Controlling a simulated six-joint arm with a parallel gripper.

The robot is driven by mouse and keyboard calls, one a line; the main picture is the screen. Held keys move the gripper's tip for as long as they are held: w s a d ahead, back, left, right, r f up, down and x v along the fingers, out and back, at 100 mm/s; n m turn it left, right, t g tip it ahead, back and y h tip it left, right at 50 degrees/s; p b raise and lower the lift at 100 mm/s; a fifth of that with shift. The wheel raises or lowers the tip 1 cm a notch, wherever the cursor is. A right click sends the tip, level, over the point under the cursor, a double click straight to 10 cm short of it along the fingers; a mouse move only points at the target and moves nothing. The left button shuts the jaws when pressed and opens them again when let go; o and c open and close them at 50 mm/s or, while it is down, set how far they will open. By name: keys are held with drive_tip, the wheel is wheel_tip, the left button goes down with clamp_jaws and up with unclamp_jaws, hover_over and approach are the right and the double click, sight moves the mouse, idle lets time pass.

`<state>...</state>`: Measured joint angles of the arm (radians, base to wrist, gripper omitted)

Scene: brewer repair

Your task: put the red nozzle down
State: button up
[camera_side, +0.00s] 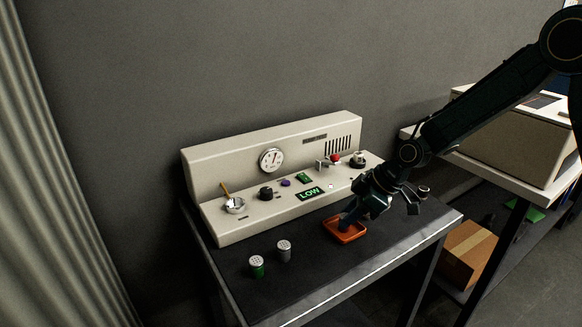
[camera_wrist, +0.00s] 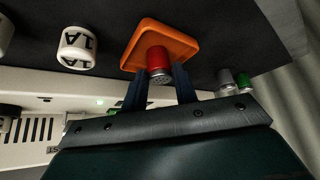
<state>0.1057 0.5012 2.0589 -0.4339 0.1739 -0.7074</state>
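The red nozzle (camera_wrist: 158,60) shows in the wrist view between my gripper's two dark fingers, its perforated end facing the camera. In the side view my gripper (camera_side: 347,222) points down into the orange tray (camera_side: 358,238) on the dark table, and the nozzle is hidden there.
The cream brewer panel (camera_side: 240,222), with gauge, knobs and a green LOW display (camera_side: 311,193), stands behind. A white cylinder (camera_wrist: 77,47) marked 1A shows beside the tray.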

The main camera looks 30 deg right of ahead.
drive_tip(key=shift+o, duration=1.4)
drive_tip(key=shift+r, duration=0.1)
drive_tip(key=shift+r, duration=0.1)
drive_tip(key=v, duration=1.2)
